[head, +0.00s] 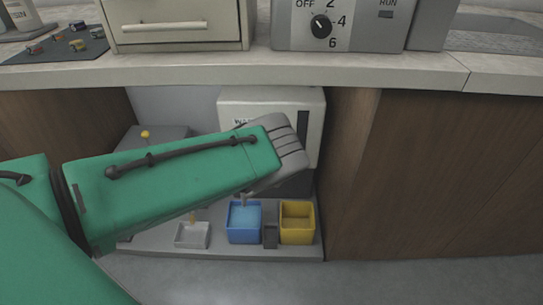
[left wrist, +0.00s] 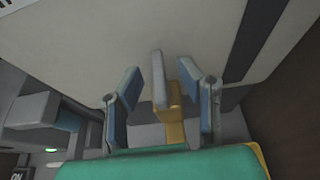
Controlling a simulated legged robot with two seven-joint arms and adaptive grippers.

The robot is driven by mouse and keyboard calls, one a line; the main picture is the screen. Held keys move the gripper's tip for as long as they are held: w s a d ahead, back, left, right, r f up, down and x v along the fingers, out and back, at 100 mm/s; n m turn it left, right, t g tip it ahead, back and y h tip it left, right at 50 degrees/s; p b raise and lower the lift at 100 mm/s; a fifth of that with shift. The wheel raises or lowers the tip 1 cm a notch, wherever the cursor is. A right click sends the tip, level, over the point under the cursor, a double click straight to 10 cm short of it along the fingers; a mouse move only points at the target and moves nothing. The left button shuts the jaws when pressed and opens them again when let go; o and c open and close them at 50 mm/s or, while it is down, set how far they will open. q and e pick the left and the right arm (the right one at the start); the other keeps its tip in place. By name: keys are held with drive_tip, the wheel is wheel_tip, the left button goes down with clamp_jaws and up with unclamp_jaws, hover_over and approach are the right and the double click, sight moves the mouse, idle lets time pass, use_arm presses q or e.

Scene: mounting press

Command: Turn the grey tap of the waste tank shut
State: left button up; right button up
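The waste tank (head: 272,102) is a white box in the recess under the counter, its label partly covered by my left arm. In the left wrist view the grey tap lever (left wrist: 159,82) stands against the tank's pale front (left wrist: 210,35), beside a brass-yellow tap body (left wrist: 175,116). My left gripper (left wrist: 160,72) is open, with blue-padded fingers on either side of the lever. Gaps show between the lever and both fingers. In the head view my gripper's grey back hides the tap and the fingertips. My right gripper is out of view.
Below the tank, a blue bin (head: 244,237), a yellow bin (head: 297,236) and a small pale tray (head: 192,235) stand on a grey base. A grey box with a yellow knob (head: 145,134) is at left. The counter edge (head: 220,76) overhangs; a wooden panel (head: 425,180) bounds the right.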

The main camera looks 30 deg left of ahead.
use_arm(q)
drive_tip(key=shift+w+a+f, duration=0.15)
drive_tip(key=shift+w+a, duration=0.1)
drive_tip(key=shift+w, duration=0.15)
